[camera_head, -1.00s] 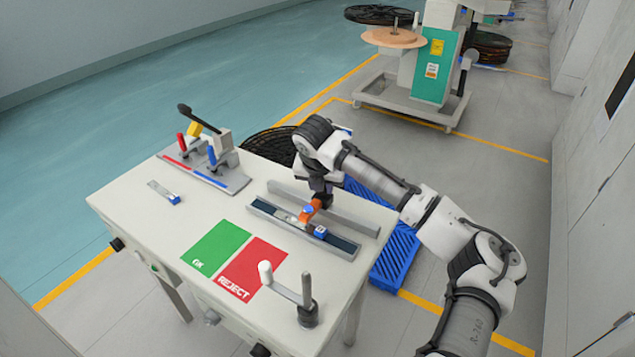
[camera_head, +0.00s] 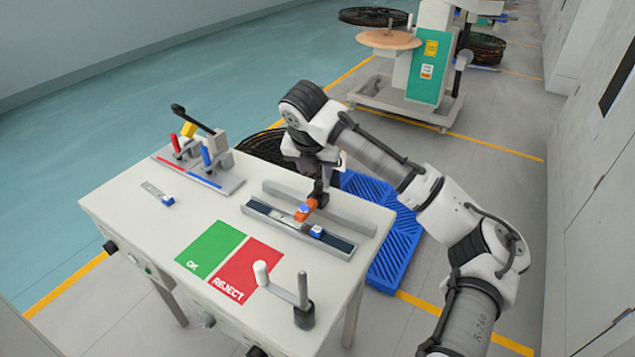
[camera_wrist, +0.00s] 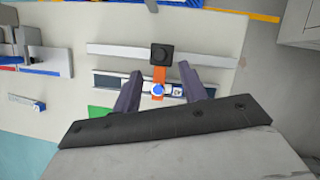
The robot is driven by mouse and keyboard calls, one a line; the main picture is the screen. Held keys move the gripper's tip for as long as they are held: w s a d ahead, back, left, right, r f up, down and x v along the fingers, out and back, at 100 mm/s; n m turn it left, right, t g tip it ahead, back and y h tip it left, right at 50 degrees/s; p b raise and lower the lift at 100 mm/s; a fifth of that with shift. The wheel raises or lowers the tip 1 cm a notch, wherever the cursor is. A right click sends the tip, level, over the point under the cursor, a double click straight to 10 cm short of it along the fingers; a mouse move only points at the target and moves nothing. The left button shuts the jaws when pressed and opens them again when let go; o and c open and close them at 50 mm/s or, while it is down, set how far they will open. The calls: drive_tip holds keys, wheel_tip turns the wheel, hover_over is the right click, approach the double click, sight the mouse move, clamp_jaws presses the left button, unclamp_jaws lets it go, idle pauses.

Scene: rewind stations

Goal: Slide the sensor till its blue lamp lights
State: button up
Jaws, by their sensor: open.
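The orange sensor (camera_head: 305,211) sits on a long slotted rail (camera_head: 262,210) on the white table. In the wrist view the sensor (camera_wrist: 159,74) has a black square knob at its far end and a round white-rimmed blue lamp (camera_wrist: 157,89) at its near end. I cannot tell for sure whether the lamp is lit. A small blue-and-white block (camera_head: 316,231) lies on the rail just right of the sensor. My gripper (camera_head: 319,195) is open, its fingers (camera_wrist: 160,85) apart on either side of the sensor in the wrist view; contact is not visible.
A grey bar (camera_head: 345,214) runs behind the rail. Green OK (camera_head: 210,247) and red REJECT (camera_head: 246,268) patches lie in front. A crank handle (camera_head: 303,310) stands at the front right. A clamp fixture (camera_head: 200,165) and a small strip (camera_head: 156,192) are at the left.

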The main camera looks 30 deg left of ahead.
drive_tip(key=v, duration=0.6)
drive_tip(key=shift+b, duration=0.35)
